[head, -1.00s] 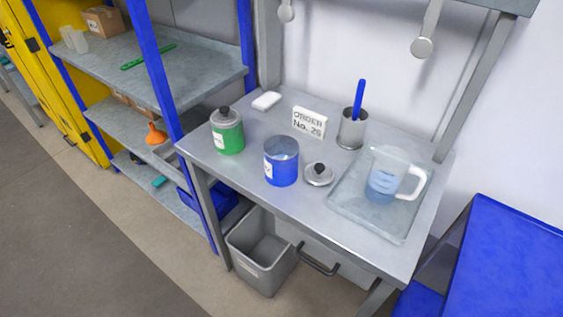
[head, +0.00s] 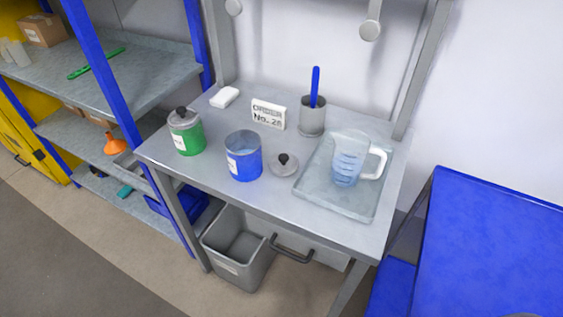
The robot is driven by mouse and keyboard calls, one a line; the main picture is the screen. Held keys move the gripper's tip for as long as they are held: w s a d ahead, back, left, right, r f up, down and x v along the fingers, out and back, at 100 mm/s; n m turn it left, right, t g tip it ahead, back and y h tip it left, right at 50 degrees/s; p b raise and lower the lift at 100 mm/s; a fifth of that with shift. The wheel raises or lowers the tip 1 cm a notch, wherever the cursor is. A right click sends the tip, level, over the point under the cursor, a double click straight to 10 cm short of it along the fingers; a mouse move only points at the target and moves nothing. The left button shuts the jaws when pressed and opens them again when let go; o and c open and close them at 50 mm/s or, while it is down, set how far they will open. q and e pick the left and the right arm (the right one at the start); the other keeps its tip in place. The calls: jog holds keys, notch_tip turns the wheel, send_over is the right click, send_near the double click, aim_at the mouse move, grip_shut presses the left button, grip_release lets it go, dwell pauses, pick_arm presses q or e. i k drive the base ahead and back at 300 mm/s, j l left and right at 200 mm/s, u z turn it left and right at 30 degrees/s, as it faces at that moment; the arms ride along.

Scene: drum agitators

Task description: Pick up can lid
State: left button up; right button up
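A round grey can lid with a dark knob (head: 284,165) lies flat on the metal workbench (head: 262,196), just right of the blue can. The blue can (head: 243,160) stands upright with an open top. A green can (head: 186,134) to its left has a grey lid with a dark knob on it. Neither of my grippers shows in the head view.
A tray (head: 338,203) holds a measuring jug (head: 347,163) right of the lid. Behind stand a cup with a blue-handled tool (head: 312,120) and an order sign (head: 268,114). A grey bin (head: 238,255) stands below. A blue surface (head: 490,250) is at right.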

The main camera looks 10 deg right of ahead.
aim_at(283, 164)
jog(key=j+z, duration=0.35)
jog(key=j, duration=0.35)
jog(key=k+j+z, duration=0.1)
jog(key=j+z, duration=0.2)
jog(key=j, duration=0.35)
